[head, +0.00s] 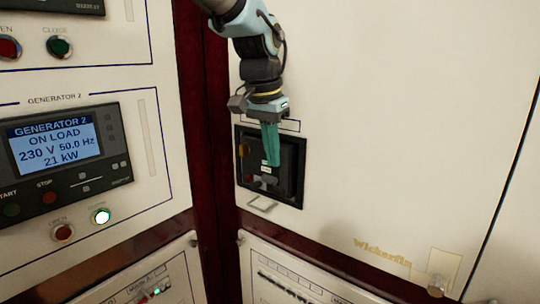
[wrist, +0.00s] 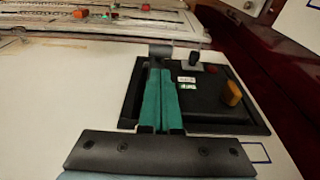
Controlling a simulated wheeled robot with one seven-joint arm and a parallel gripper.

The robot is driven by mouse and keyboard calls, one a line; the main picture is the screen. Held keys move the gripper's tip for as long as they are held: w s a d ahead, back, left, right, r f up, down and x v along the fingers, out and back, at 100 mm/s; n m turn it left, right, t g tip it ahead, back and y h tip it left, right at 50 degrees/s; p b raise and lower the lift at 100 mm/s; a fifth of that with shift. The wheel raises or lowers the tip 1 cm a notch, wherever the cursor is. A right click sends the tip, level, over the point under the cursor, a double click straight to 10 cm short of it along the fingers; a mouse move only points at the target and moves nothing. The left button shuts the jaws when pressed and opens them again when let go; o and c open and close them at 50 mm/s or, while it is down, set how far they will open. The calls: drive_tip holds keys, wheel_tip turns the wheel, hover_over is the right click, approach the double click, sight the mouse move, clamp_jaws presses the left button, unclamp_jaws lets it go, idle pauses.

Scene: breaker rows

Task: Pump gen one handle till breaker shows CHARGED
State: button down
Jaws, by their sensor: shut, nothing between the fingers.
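The breaker (head: 292,170) is a black-framed unit set in the white right-hand panel. It also shows in the wrist view (wrist: 245,118). It carries an orange knob (wrist: 232,92), a red button (wrist: 212,69), a dark lever knob (wrist: 195,57) and a small white-and-green indicator (wrist: 187,82), whose words are too small to read. A grey metal piece (wrist: 180,52), perhaps the handle, shows just past my fingertips; I cannot tell if they touch. My gripper (head: 271,163) points down across the breaker face, teal fingers shut and empty. It hides part of the breaker.
At left, the generator 2 panel (head: 65,150) reads ON LOAD, 230 V, 50.0 Hz, 21 kW, with a lit button (head: 101,216). A dark red post (head: 207,100) separates the panels. The white panel to the right is mostly bare.

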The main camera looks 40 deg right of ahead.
drive_tip(key=shift+s+a+f, duration=0.1)
drive_tip(key=shift+a+f, duration=0.25)
drive_tip(key=shift+f, duration=0.35)
drive_tip(key=shift+a+f+b, duration=0.15)
drive_tip(key=shift+f+b, duration=0.05)
drive_tip(key=shift+b, duration=0.3)
drive_tip(key=shift+s+a+h+b, duration=0.1)
drive_tip(key=shift+h+b, duration=0.2)
